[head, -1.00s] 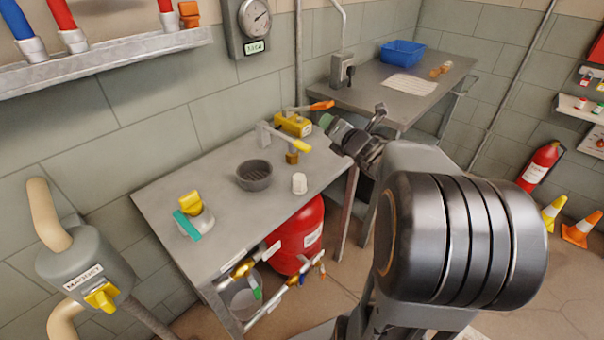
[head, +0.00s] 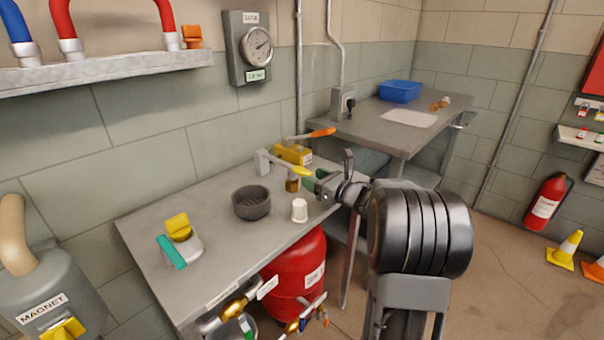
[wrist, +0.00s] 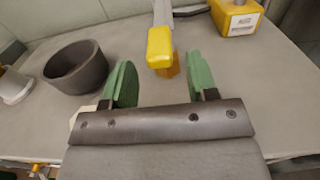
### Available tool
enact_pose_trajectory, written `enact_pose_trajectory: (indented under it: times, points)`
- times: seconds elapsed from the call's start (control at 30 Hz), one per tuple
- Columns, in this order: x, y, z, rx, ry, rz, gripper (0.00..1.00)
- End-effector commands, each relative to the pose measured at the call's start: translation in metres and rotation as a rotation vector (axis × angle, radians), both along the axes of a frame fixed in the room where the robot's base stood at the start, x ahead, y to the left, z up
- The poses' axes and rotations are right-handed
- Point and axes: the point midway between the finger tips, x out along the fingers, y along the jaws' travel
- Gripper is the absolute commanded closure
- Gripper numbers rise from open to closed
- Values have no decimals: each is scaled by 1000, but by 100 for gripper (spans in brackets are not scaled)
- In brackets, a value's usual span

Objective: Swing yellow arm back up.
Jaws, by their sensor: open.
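A grey lever arm with a yellow grip (head: 301,171) runs from a grey bracket (head: 262,160) on the bench, pointing right and slightly down. In the wrist view the yellow grip (wrist: 160,48) points toward me. My gripper (head: 315,182) is at the bench's right end, close to the grip's tip. In the wrist view my gripper (wrist: 158,74) is open, with one green finger on each side of the grip's line. The grip's tip lies about between the far ends of the fingers; contact is not visible. A brass-coloured block (head: 292,185) shows just below the grip.
A yellow box (head: 293,154) with an orange-tipped lever (head: 322,132) stands behind. A dark bowl (head: 251,203) and a white cup (head: 299,210) stand nearby on the bench (head: 215,230). A yellow-and-teal fitting (head: 178,235) sits at left. A red tank (head: 296,265) is underneath.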

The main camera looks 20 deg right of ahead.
Motion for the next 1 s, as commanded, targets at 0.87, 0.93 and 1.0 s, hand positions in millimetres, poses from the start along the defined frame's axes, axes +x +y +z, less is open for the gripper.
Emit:
enact_pose_trajectory:
  times: [0.87, 0.93, 1.0]
  points:
    - [48, 22, 0, 1, 0, -1, 53]
    - [48, 22, 0, 1, 0, -1, 59]
    - [48, 22, 0, 1, 0, -1, 66]
